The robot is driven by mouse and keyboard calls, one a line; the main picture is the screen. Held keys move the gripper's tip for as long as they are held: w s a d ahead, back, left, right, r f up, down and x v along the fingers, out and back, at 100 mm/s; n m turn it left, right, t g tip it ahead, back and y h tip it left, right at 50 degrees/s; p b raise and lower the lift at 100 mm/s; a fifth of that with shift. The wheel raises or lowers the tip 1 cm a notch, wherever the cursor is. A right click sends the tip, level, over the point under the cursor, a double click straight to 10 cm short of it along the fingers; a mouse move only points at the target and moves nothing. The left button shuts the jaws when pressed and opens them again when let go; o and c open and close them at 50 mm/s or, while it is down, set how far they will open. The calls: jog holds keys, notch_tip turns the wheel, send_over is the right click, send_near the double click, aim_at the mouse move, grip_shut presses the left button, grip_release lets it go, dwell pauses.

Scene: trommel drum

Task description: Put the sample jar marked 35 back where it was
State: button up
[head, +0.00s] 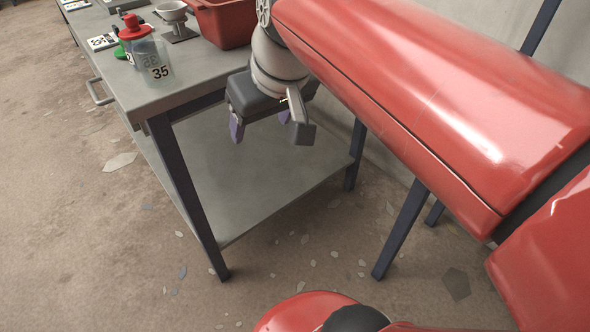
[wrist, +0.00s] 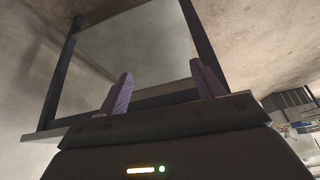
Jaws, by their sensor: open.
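The sample jar marked 35 (head: 154,62) is a clear jar with dark digits, standing on the near end of the grey workbench (head: 200,76) in the head view. The wrist view does not clearly show the jar.
A red bin (head: 222,22) stands on the bench behind my gripper. The lower shelf (head: 250,165) is bare. The floor to the left is open, with scattered flakes.

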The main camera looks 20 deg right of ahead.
jog(key=s+d+f+m+h, duration=0.1)
jog(key=s+d+f+m, duration=0.1)
jog(key=s+f, duration=0.5)
notch_tip(320, 180, down, 4)
jog(key=shift+s+d+f+t, duration=0.2)
jog(key=shift+s+t, duration=0.1)
jog(key=shift+s, duration=0.1)
